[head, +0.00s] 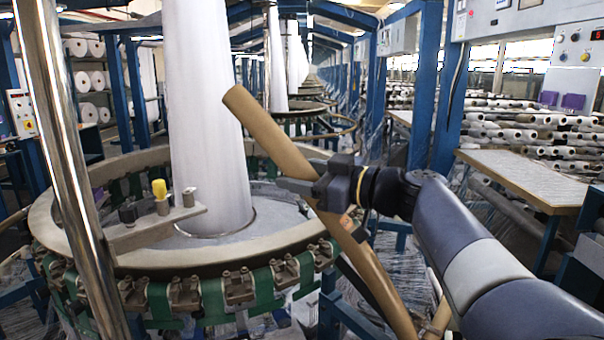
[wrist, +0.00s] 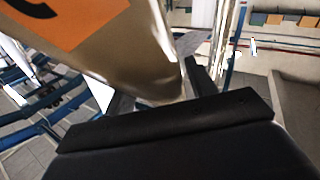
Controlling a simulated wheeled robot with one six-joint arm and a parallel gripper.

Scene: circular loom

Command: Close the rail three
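A long tan bar (head: 268,130) slants from upper left to lower right in front of the loom in the head view. It carries an orange label (head: 346,222). In the wrist view the bar (wrist: 140,62) fills the upper left, with part of a black mark on its orange label (wrist: 60,18). It looks like the rail, but I cannot read a three. My gripper (head: 292,188) is at the bar's middle, with a finger across it. One dark finger (wrist: 194,76) shows beside the bar in the wrist view. The other is hidden, so the grip is unclear.
The loom's round beige ring (head: 95,190) with green bands and clamps stands at left, around a tall white fabric column (head: 205,110). A chrome post (head: 65,170) is in front. A wooden-topped table (head: 525,180) and yarn racks (head: 540,130) are at right.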

